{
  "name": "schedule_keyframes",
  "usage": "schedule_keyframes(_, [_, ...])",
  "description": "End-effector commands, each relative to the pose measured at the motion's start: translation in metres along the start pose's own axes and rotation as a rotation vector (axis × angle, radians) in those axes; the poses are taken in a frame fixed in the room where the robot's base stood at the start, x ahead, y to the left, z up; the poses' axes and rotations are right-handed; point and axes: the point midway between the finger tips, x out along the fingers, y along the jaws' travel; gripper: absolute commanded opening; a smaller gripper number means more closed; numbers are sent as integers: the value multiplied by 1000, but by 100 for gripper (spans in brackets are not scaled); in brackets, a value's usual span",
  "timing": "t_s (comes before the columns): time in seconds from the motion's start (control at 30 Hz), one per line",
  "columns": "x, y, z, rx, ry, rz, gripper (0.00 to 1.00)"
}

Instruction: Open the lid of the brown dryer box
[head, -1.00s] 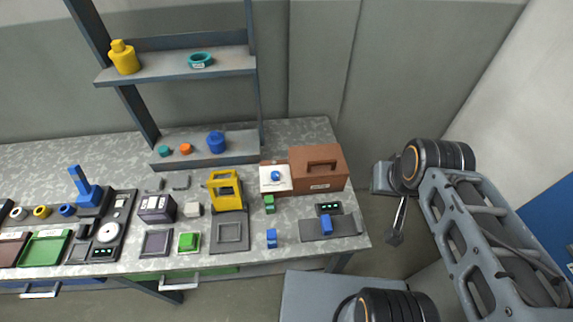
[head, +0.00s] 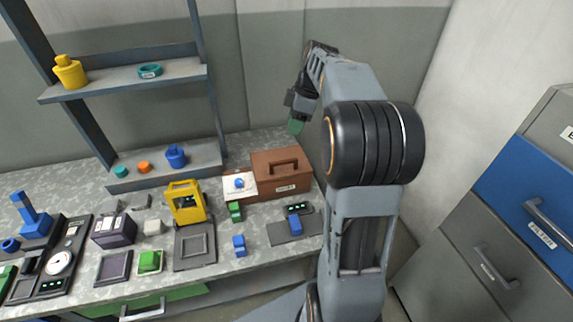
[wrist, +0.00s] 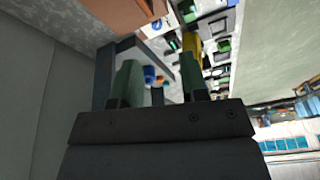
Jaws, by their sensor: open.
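The brown dryer box (head: 284,183) stands at the right end of the workbench, with a raised handle (head: 284,164) on its lid and a small label on its front. The lid is shut. My gripper (head: 296,126) is up in the air behind and above the box's right side, apart from it. In the wrist view my gripper (wrist: 160,85) shows two green fingers spread apart with nothing between them. Part of the brown box (wrist: 118,14) shows at the top of the wrist view.
A white panel with a blue knob (head: 239,184) adjoins the box's left side. A green block (head: 235,211), a blue block (head: 239,245) and a grey plate with a blue block (head: 293,229) lie in front. The shelf rack (head: 124,80) stands left. Drawers (head: 500,270) stand right.

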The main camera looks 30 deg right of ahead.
Motion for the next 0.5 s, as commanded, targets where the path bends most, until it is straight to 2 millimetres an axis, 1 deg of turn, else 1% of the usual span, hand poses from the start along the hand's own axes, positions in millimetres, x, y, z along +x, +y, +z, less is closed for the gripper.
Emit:
schedule_keyframes(0.03, [10,15,11,-56,17,-20,40])
schedule_keyframes(0.1, [15,28,21,-133,42,-37,40])
schedule_keyframes(0.2, [20,41,31,-214,68,-50,40])
schedule_keyframes(0.37, [32,48,38,-272,87,-60,40])
schedule_keyframes(0.5, [53,46,36,-280,89,-62,40])
